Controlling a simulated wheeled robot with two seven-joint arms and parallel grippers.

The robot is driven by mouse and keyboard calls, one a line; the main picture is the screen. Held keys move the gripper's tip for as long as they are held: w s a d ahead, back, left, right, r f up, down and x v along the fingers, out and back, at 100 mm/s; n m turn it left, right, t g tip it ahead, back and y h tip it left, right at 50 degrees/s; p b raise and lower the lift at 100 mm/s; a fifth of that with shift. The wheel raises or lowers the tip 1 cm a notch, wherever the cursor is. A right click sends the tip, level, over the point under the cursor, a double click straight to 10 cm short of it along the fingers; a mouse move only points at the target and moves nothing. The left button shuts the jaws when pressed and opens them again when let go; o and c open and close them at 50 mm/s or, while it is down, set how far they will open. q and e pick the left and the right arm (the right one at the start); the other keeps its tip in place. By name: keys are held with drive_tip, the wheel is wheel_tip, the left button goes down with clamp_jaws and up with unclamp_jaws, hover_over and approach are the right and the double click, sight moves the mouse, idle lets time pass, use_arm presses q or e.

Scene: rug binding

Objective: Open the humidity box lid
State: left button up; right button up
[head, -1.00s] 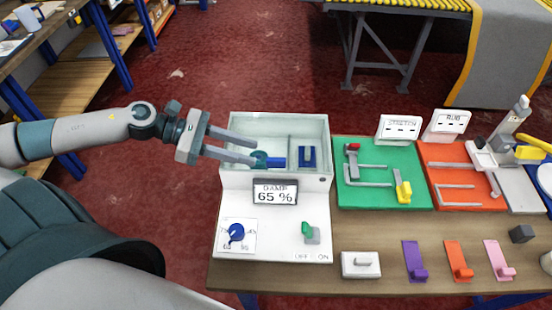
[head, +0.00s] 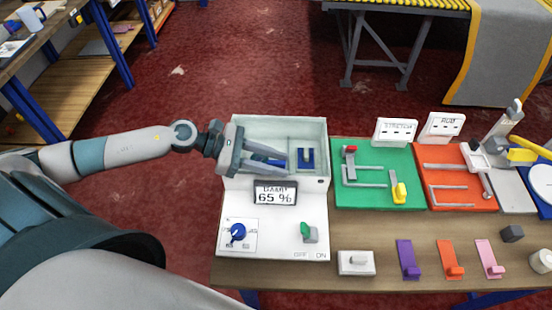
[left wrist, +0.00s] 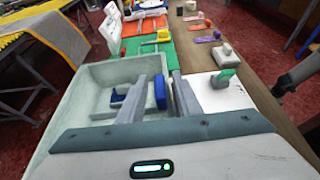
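The humidity box (head: 322,125) is a pale open-looking bin behind a white front panel whose display (head: 275,193) reads DAMP 65 %. I cannot tell a clear lid pane from the opening. My left gripper (head: 287,168) reaches over the box from the left, its fingers apart. Another blue part (head: 306,158) sits in the box's right compartment.
The front panel has a blue dial (head: 237,232) and a green switch (head: 306,230). A green board (head: 378,195) and an orange board (head: 450,190) stand to the right. Several small hooks, including a purple one (head: 408,260), lie along the wooden table's front.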

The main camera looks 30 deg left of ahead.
drive_tip(key=shift+d, duration=0.2)
use_arm(q)
clamp_jaws()
